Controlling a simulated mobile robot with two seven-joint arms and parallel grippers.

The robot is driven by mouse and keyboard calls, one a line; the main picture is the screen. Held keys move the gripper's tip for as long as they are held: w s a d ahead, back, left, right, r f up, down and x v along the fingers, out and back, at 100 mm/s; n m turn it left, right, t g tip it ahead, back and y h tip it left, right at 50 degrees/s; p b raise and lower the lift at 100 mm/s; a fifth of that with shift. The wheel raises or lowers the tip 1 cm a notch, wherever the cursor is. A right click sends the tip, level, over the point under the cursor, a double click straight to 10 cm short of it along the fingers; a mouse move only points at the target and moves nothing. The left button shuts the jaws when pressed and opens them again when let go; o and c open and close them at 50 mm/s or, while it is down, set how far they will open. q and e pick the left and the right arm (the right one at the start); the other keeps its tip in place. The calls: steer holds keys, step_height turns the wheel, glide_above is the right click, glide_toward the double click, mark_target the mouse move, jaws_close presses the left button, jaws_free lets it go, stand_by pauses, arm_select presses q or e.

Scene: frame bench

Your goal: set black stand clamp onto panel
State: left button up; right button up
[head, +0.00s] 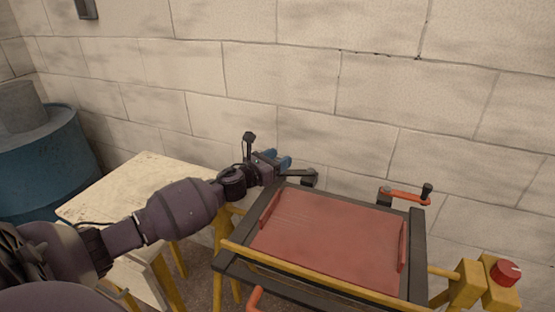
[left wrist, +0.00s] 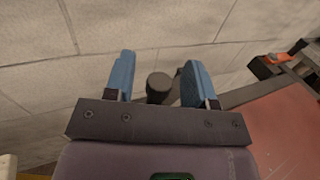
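The black stand clamp (head: 300,173) is at the back left corner of the frame around the red panel (head: 325,235). Its dark arm reaches right towards a dark block at that corner. My left gripper (head: 283,161) is at the clamp's left end, with its blue fingers apart. In the left wrist view, the clamp's round dark knob (left wrist: 160,86) shows between the open fingers, with a gap visible on both sides. The clamp's arm runs right from there, partly hidden by the right finger. My right gripper is not in view.
An orange clamp (head: 405,196) with a black knob is at the back right corner. An orange handle (head: 255,298) is at the front left. A red knob (head: 506,272) sits on a yellow block at right. A pale table (head: 130,185) and blue drum (head: 45,165) stand left. A block wall is close behind.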

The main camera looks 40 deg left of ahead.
arm_select(q)
steer(key=shift+s+a, duration=0.1)
steer(key=shift+s, duration=0.5)
steer(key=s+a, duration=0.1)
steer(key=s, duration=0.8)
steer(key=shift+s+a+p, duration=0.25)
steer(key=shift+p, duration=0.1)
